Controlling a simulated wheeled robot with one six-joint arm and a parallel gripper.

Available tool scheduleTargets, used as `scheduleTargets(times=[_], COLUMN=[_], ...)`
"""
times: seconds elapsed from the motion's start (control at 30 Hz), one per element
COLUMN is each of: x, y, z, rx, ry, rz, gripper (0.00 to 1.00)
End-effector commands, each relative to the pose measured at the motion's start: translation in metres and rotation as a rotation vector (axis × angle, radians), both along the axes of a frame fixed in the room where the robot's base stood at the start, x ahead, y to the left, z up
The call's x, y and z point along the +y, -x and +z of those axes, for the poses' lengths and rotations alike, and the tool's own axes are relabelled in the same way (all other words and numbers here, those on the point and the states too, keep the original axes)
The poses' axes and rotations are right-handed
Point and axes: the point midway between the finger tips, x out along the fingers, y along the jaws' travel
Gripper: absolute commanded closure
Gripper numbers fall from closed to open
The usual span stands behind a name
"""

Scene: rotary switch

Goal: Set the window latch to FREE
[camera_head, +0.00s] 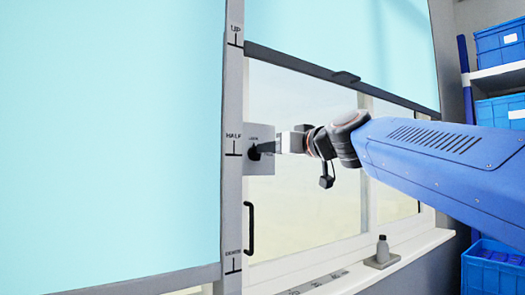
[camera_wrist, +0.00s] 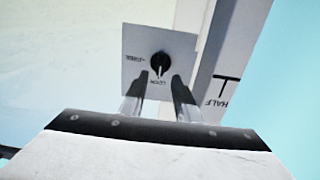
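The window latch is a black rotary knob (camera_wrist: 160,63) on a grey square plate (camera_wrist: 185,46). In the wrist view its white mark points down toward the LOCK label, and the FREE label is to the left. In the head view the knob (camera_head: 254,153) and plate (camera_head: 262,132) sit on the window frame, partly covered by my gripper (camera_head: 270,147). My gripper (camera_wrist: 157,82) is open in the wrist view, with its two fingers apart and nothing between them. The fingertips are close to the plate, just short of the knob in the picture; I cannot tell the exact gap.
A grey strip (camera_head: 233,190) marked UP, HALF and DOWN stands left of the latch. A black handle (camera_head: 249,228) is below. Pale blue blinds (camera_head: 110,130) hang beside and above.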

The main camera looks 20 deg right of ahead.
Motion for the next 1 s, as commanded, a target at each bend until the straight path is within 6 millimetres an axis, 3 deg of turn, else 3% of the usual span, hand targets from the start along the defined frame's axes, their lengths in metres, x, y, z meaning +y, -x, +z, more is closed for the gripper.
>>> scheduleTargets(times=[0.3,0.73,0.87,1.0], x=[0.013,0.015,0.015,0.015], y=[-0.039,-0.047,-0.046,-0.046], z=[0.0,0.0,0.0,0.0], rx=[0.0,-0.001,-0.001,-0.001], ry=[0.001,0.0,0.0,0.0], rz=[0.0,-0.001,-0.001,-0.001], gripper=[0.7,0.7,1.0,1.0])
